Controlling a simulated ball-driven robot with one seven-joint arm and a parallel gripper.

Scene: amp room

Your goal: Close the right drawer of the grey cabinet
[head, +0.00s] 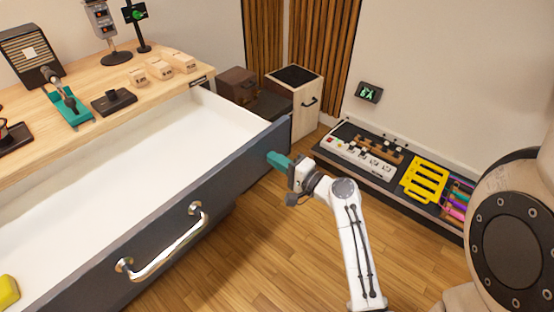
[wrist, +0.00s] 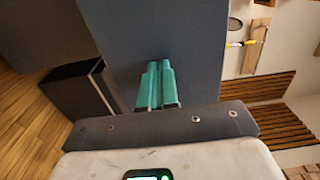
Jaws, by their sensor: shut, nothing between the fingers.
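The drawer (head: 75,285) of the grey cabinet stands pulled out. It has a dark grey front, a white inside and a silver bar handle (head: 165,250). Its left end runs out of the head view. My gripper (head: 277,160), with teal fingers, is shut and empty in front of the drawer front near its right end. In the wrist view the shut fingers (wrist: 160,72) point at a flat grey panel (wrist: 190,35), which looks like the drawer front. I cannot tell whether the fingertips touch it.
A yellow object (head: 8,291) lies in the drawer at lower left. The wooden top (head: 125,108) above holds small gear. A small wooden cabinet (head: 307,100) stands behind the drawer's right end. A low bench of equipment (head: 370,175) lines the wall. Wooden floor (head: 260,250) is clear before the drawer.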

